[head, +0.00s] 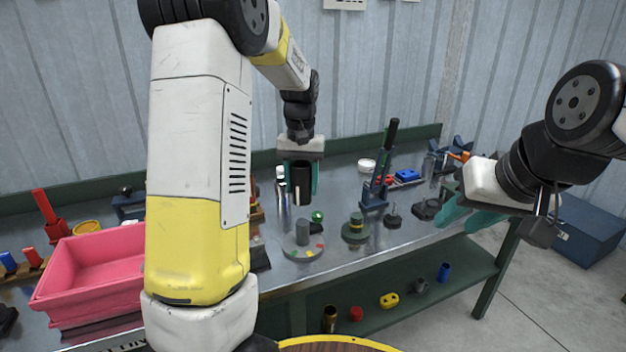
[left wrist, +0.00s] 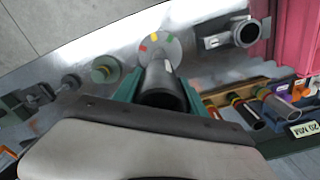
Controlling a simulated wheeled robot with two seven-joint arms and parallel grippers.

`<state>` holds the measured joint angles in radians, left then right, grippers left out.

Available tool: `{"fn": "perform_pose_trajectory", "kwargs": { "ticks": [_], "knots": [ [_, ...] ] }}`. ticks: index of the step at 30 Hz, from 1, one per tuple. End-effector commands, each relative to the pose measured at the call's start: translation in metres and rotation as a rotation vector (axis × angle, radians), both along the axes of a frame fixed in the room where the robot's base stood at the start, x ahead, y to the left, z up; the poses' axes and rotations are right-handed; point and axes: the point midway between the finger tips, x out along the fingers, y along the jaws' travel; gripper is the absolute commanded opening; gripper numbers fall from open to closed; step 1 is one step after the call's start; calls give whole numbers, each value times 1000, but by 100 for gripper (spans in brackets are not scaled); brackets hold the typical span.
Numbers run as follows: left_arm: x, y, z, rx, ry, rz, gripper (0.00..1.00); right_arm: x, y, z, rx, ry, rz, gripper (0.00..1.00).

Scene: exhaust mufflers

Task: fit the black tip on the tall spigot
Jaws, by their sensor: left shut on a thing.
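My left gripper (head: 301,178) is shut on the black tip (head: 302,188), a dark tube held upright above the bench. In the left wrist view the black tip (left wrist: 161,88) sits between the teal fingers, its open end facing the camera. A short grey spigot (head: 303,233) stands on a round disc (head: 297,252) with coloured patches, below and in front of the tip, apart from it. In the left wrist view the tip covers part of this disc (left wrist: 152,42). Which spigot is the tall one is unclear. My right gripper (head: 468,212) is open and empty beyond the bench's front edge.
A green stepped part (head: 355,230) stands right of the disc. A dark press-like stand (head: 374,194) with an upright lever is behind it. Silver tubes stand close beside the tip. Pink bins (head: 92,270) are at left.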

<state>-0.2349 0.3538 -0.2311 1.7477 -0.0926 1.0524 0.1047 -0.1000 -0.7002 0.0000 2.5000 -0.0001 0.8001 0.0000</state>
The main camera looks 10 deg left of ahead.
Motion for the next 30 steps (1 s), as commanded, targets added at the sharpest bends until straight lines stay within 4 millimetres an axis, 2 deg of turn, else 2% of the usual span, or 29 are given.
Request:
{"fn": "perform_pose_trajectory", "kwargs": {
  "ticks": [18, 30],
  "knots": [
    [0, 0, -53, 0, 3, 0, 13, 0, 0, 0, 0, 0, 0, 36],
    [0, 0, -63, 0, 0, 0, 13, 0, 0, 0, 0, 0, 0, 36]
  ]
}}
